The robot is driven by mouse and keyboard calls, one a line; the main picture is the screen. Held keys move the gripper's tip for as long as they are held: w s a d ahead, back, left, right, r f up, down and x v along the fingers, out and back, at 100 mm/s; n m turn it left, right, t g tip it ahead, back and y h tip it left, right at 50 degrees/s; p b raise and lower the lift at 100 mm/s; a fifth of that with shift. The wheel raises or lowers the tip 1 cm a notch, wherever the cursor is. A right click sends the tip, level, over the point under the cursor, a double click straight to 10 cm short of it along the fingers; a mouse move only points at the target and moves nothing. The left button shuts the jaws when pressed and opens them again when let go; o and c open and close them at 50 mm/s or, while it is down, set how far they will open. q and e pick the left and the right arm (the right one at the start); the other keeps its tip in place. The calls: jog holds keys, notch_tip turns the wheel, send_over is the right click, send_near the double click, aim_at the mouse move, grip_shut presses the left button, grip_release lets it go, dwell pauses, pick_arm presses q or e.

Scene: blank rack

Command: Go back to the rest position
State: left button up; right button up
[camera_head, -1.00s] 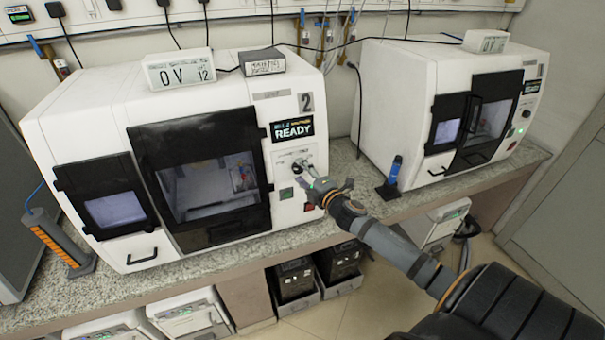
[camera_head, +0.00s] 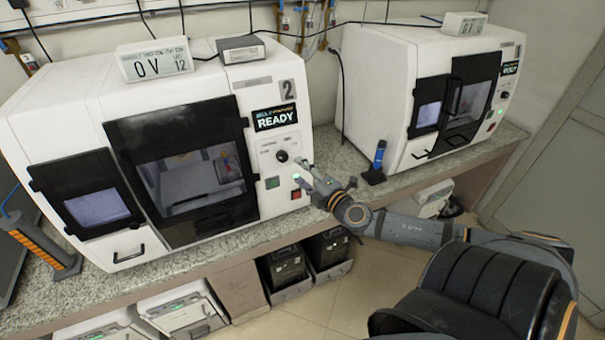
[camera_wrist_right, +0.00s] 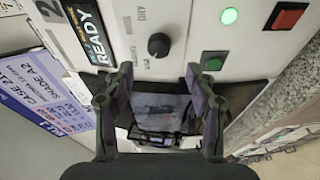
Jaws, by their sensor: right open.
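My right gripper (camera_head: 303,172) is in front of the control panel of the white machine marked 2 (camera_head: 232,92). It also shows in the right wrist view (camera_wrist_right: 158,85), with its two fingers apart and nothing between them. The black knob (camera_head: 282,156) on the panel is clear of the fingers; in the wrist view the knob (camera_wrist_right: 159,45) lies beyond the fingertips. The panel's display (camera_head: 275,117) reads READY. My left gripper is not in view.
A second white machine (camera_head: 395,90) stands at the right on the same granite counter (camera_head: 350,165). A blue and black tool (camera_head: 377,160) stands between the machines. An orange and grey device (camera_head: 40,243) is at the left. Black bins (camera_head: 285,265) are below.

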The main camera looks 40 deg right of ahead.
jog(key=shift+s+f, duration=0.1)
dwell(0.5)
jog(key=s+d+f+m+g+h, duration=0.25)
jog(key=d+f, duration=0.25)
jog(key=f, duration=0.3)
jog(key=s+d+f+m+g+h+b, duration=0.1)
jog(key=s+d+f+m+g, duration=0.2)
jog(key=f, duration=0.5)
jog(key=s+d+f+m+g+h, duration=0.1)
jog(key=s+d+f+m+h, duration=0.1)
jog(key=d+f, duration=0.5)
jog(key=s+a+f+m+g, duration=0.1)
jog(key=s+f+m+g, duration=0.1)
jog(key=s+f, duration=0.6)
jog(key=s+a+f+m+g, duration=0.25)
jog(key=s+f, duration=0.25)
jog(key=f, duration=0.6)
jog(key=s+a+f+m+g+y+b, duration=0.1)
jog(key=s+a+f+m+g+y, duration=0.1)
jog(key=s+a+f, duration=0.6)
jog(key=s+a+f+m+g+y, duration=0.2)
jog(key=s+a+f, duration=0.6)
jog(key=s+a, duration=0.5)
jog(key=shift+f+m+g+y+b, duration=0.25)
jog(key=shift+m+g+y+b, duration=0.1)
jog(key=shift+m+g, duration=0.25)
